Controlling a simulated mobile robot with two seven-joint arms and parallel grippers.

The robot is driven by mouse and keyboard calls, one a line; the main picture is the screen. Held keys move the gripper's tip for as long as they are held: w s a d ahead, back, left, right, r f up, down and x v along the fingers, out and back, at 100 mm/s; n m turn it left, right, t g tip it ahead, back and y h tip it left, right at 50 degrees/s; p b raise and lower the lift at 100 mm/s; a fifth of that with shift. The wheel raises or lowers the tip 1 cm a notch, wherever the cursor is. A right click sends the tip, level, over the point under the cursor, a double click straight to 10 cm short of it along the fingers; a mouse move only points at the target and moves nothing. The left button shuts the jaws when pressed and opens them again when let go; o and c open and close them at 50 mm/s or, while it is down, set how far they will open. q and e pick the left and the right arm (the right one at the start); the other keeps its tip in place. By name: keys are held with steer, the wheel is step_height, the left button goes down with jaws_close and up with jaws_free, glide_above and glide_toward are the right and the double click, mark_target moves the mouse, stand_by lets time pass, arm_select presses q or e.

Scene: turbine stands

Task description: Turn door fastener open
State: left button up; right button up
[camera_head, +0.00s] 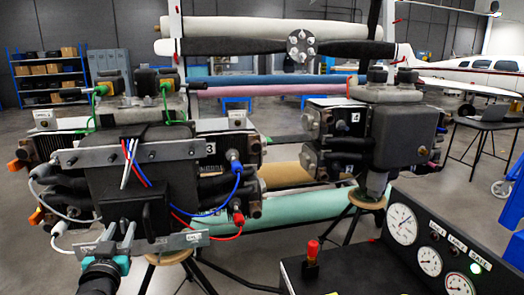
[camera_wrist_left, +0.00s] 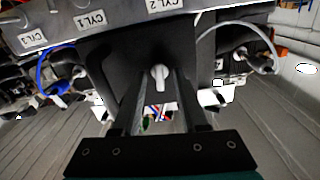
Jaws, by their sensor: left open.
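The door fastener (camera_wrist_left: 160,76) is a small pale grey knob with a short handle pointing down. It sits on the face of a black box (camera_wrist_left: 115,50) on the engine, seen in the wrist view. My left gripper (camera_wrist_left: 161,88) is open, with one finger on each side of the fastener's handle; I cannot tell whether they touch it. In the head view my left gripper (camera_head: 120,234) is at the lower left, in front of the black box (camera_head: 148,212). The fastener cannot be made out there. My right gripper is not in view.
A black gauge panel (camera_head: 450,235) and a red-topped knob (camera_head: 312,256) stand at the lower right. A second engine (camera_head: 405,135) stands behind.

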arm_select(q)
steer(key=shift+w, duration=0.2)
stand_by(0.3)
steer(key=shift+p, duration=0.35)
steer(key=shift+c, duration=0.4)
jaws_close()
